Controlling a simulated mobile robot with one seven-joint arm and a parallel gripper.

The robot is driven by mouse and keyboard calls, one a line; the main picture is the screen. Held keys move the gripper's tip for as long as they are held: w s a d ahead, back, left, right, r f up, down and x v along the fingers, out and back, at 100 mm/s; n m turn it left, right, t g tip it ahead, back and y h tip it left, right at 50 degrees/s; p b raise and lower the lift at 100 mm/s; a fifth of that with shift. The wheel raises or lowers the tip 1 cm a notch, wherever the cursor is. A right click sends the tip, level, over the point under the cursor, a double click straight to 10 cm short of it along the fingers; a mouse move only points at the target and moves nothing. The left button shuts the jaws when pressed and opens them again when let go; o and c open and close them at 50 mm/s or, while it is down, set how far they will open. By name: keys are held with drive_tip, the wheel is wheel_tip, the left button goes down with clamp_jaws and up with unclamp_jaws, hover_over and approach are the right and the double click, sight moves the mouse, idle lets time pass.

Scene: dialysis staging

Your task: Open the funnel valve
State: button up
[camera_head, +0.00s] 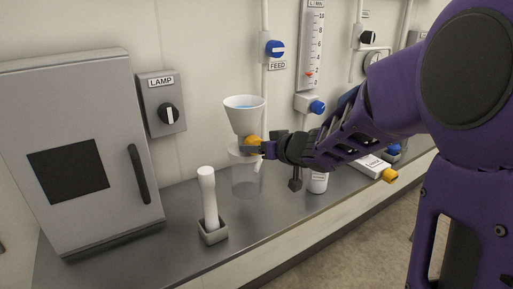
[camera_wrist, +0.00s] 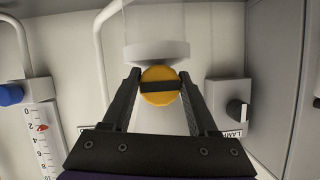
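My gripper (camera_head: 262,148) is at the knob from the right in the head view. In the wrist view my fingers (camera_wrist: 161,84) are apart, with one tip at each side of the knob. I cannot tell whether they press on it. A clear container (camera_head: 246,178) stands below the funnel.
A grey cabinet (camera_head: 130,100) and a LAMP switch box (camera_head: 161,103) are at the left. A white handle-like item stands in a grey holder (camera_head: 212,232) on the counter. The FEED valve (camera_head: 275,49) and flow gauge (camera_head: 312,45) are on the wall.

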drive_tip(key=c, duration=0.6)
drive_tip(key=shift+n+t+h, duration=0.4)
drive_tip(key=shift+n+h, duration=0.3)
drive_tip(key=shift+n, duration=0.3)
drive_tip(key=shift+c, duration=0.2)
drive_tip(key=o, duration=1.4)
drive_tip(key=shift+c, duration=0.2)
drive_tip(key=shift+s+r, duration=0.1)
